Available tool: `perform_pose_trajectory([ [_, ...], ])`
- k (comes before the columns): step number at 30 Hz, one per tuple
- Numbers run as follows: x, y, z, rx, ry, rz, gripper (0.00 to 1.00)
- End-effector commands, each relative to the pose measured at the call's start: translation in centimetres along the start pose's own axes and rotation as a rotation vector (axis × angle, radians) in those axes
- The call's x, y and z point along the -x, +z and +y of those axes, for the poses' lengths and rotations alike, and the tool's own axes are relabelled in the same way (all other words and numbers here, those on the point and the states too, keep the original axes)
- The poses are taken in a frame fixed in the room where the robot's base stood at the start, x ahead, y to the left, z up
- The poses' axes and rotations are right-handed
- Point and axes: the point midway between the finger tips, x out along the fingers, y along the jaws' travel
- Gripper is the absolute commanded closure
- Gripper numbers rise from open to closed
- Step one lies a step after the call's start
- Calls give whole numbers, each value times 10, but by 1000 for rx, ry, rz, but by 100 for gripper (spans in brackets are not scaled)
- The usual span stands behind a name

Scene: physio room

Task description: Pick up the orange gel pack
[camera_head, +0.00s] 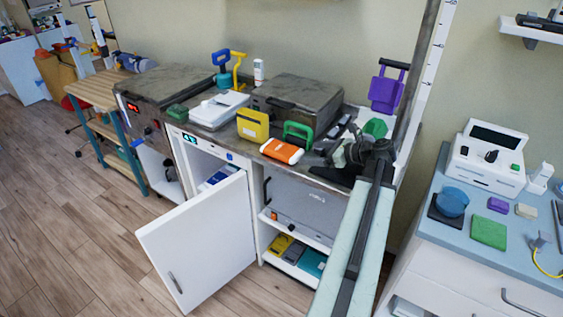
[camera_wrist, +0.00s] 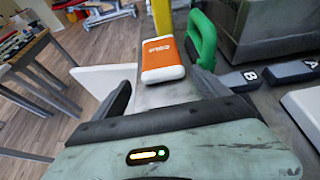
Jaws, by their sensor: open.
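The orange gel pack (camera_head: 282,151), orange with white ends, lies at the front edge of the counter (camera_head: 228,141). In the wrist view the pack (camera_wrist: 163,57) is ahead of my gripper (camera_wrist: 165,88), roughly centred between the two dark fingers. My gripper is open and empty, and a gap shows between it and the pack. In the head view my gripper (camera_head: 332,160) is to the right of the pack, at the end of my arm.
A green-handled item (camera_head: 298,131) and a yellow box (camera_head: 253,125) stand close behind the pack. A grey metal case (camera_head: 297,98) sits further back. Below, a white cabinet door (camera_head: 200,243) hangs open. Dark blocks marked A and B (camera_wrist: 238,80) lie right in the wrist view.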

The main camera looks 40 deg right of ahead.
Motion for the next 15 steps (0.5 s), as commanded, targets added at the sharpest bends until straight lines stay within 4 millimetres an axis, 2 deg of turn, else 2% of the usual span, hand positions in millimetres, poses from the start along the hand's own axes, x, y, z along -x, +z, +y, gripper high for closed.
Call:
perform_pose_trajectory([
  [4,4,0,-3,-20,-9,-11,15],
  [10,-20,-2,-3,-17,-6,-9,15],
  [15,-26,-1,-3,-17,-8,-8,15],
])
